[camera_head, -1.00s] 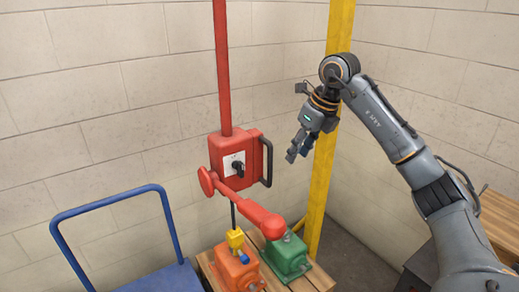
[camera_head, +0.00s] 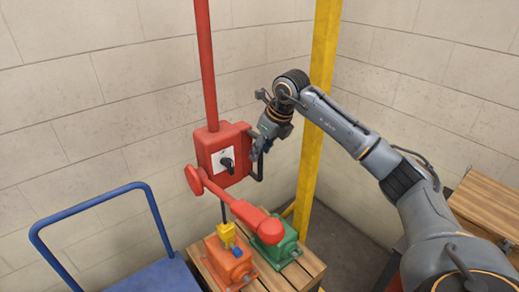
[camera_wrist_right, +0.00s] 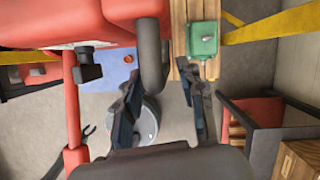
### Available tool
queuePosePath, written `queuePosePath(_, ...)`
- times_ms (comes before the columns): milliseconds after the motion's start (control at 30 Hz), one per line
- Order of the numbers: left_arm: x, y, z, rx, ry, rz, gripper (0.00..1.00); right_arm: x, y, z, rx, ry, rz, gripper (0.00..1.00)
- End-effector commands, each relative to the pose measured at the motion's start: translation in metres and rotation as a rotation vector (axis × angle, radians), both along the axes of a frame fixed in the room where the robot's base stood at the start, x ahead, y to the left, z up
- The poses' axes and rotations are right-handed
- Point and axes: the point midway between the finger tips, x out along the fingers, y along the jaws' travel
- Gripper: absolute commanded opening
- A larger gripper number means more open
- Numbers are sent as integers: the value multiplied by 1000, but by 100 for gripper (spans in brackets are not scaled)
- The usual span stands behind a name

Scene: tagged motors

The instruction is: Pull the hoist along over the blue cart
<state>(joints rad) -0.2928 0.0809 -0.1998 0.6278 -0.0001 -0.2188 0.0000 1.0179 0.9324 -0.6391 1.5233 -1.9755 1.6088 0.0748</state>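The hoist is a red box (camera_head: 222,150) on a red pole, with a black knob, a red lever arm (camera_head: 243,212) and a dark handle (camera_head: 257,170) on its right side. A cable runs down to a yellow block (camera_head: 226,235) at the orange motor (camera_head: 230,263); I cannot tell if they are joined. The blue cart (camera_head: 155,275) stands at lower left. My right gripper (camera_head: 258,150) is at the handle. In the right wrist view its fingers (camera_wrist_right: 162,78) are apart, with the handle (camera_wrist_right: 151,55) showing between them; contact is unclear. My left gripper is out of view.
A green motor (camera_head: 273,243) sits beside the orange one on a slatted wooden stand (camera_head: 307,268). A yellow post (camera_head: 316,110) rises just right of the hoist. Another wooden top (camera_head: 487,205) is at far right. Brick walls close off the back.

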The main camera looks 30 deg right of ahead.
Motion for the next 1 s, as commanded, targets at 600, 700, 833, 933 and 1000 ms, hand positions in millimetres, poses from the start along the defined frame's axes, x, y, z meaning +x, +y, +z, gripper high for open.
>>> queuePosePath(600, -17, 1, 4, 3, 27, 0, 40, 7, 2, -17, 0, -1, 0, 17)
queuePosePath(700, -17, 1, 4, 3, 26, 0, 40, 7, 2, -17, 0, -1, 0, 0)
queuePosePath(833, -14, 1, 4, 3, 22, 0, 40, 7, 2, -17, 0, -1, 0, 0)
queuePosePath(933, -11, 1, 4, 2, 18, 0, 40, 7, 2, -17, 0, -1, 0, 0)
queuePosePath(1000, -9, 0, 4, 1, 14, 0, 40, 7, 2, -17, 0, -1, 0, 0)
